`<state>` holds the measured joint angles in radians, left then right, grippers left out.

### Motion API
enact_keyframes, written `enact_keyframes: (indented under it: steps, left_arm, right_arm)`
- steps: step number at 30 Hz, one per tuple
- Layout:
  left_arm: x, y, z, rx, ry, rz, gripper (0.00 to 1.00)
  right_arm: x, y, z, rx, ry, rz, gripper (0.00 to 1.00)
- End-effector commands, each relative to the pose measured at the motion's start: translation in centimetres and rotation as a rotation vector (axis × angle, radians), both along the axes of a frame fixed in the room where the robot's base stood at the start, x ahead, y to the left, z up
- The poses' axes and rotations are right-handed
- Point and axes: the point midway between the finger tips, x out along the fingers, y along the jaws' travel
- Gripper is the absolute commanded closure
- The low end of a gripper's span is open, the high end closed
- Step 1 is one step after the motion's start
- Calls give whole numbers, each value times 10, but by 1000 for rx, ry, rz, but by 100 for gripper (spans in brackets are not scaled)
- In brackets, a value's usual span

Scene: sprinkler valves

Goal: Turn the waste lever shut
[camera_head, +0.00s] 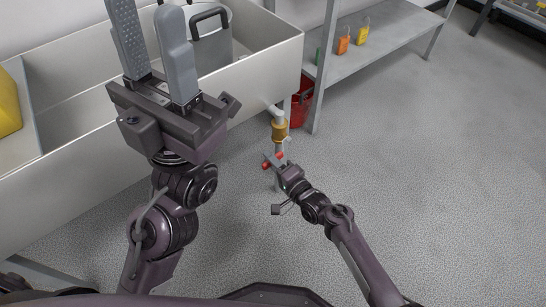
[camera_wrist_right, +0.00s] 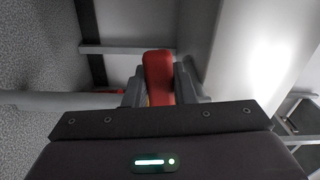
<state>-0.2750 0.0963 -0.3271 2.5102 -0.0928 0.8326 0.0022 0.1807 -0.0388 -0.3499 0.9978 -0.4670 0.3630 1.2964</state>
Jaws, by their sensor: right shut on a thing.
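The waste lever, a red handle, shows at the drain pipe (camera_head: 278,113) below the sink's front right corner. A brass-coloured fitting (camera_head: 279,131) sits on the pipe just above it. My right gripper (camera_head: 273,161) is at the lever, and red shows on both sides of its fingertips. In the right wrist view the red waste lever (camera_wrist_right: 158,76) stands between the two grey fingers, which are shut on it. My left gripper (camera_head: 154,48) is raised large in front of the sink, its fingers apart and nothing between them.
The white sink (camera_head: 250,70) fills the upper left, with a grey container with a black handle (camera_head: 212,45) in it. A yellow object (camera_head: 8,103) lies at far left. A red bucket (camera_head: 301,103) stands behind the pipe, beside a grey shelf (camera_head: 370,45) with padlocks. The right floor is clear.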

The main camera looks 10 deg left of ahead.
Motion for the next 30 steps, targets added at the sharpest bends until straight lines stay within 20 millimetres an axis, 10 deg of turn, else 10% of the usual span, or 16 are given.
enact_keyframes:
  steps: [25, 26, 30]
  left_arm:
    - [2, 0, 7, -2, 36, -2, 62]
    - [2, 0, 7, -1, 36, -2, 62]
    - [2, 0, 7, -1, 36, -2, 62]
  right_arm:
    - [0, 0, 13, 104, 102, -1, 100]
    - [0, 0, 13, 104, 102, -1, 75]
    - [0, 0, 13, 103, 101, -1, 57]
